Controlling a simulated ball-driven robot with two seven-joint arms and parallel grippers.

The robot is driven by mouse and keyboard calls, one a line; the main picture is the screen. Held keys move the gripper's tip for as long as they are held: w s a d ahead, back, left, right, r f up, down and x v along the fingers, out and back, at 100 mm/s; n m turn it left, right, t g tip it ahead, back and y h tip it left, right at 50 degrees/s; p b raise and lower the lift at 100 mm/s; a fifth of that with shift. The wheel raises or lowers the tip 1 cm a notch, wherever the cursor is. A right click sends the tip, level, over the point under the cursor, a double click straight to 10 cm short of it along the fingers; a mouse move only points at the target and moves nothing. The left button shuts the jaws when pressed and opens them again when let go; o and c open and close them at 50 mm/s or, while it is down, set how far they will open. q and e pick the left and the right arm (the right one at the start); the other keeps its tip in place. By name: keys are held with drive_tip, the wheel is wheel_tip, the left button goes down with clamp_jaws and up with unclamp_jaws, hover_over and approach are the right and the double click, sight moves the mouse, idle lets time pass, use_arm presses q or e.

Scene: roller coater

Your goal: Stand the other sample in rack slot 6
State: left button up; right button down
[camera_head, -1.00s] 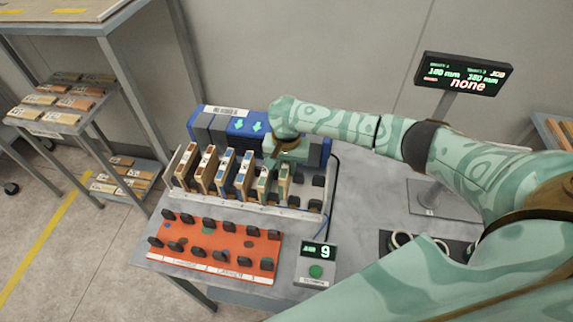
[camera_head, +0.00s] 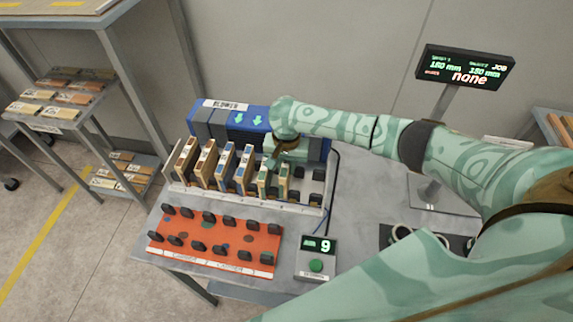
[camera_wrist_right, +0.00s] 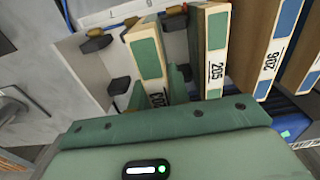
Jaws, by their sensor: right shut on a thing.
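The sample rack (camera_head: 250,200) stands at the back of the table with several thin samples upright in a row. My right gripper (camera_head: 285,160) is over the right end of that row, shut on the rightmost green-edged sample (camera_head: 283,181). In the right wrist view this sample (camera_wrist_right: 147,58) stands upright among the rack's dark pegs, its label partly hidden by the gripper. The neighbouring green-edged sample, marked 205 (camera_wrist_right: 215,50), stands beside it, apart. Slot numbers are not readable, and I cannot tell whether the held sample is fully seated. My left gripper is not in view.
A blue dryer-like box (camera_head: 235,122) stands behind the rack. In front lie an orange pegged board (camera_head: 215,240) and a small box reading 9 (camera_head: 316,258). A display (camera_head: 464,72) reads none. Empty dark pegs (camera_head: 318,174) are right of the held sample.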

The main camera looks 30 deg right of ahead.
drive_tip(key=shift+f, duration=0.1)
drive_tip(key=shift+f+b, duration=0.45)
drive_tip(key=shift+f, duration=0.75)
drive_tip(key=c, duration=0.8)
unclamp_jaws()
drive_tip(key=shift+c, duration=0.2)
wheel_tip(320, 180, up, 8)
drive_tip(key=p, duration=1)
drive_tip(key=shift+p, duration=0.4)
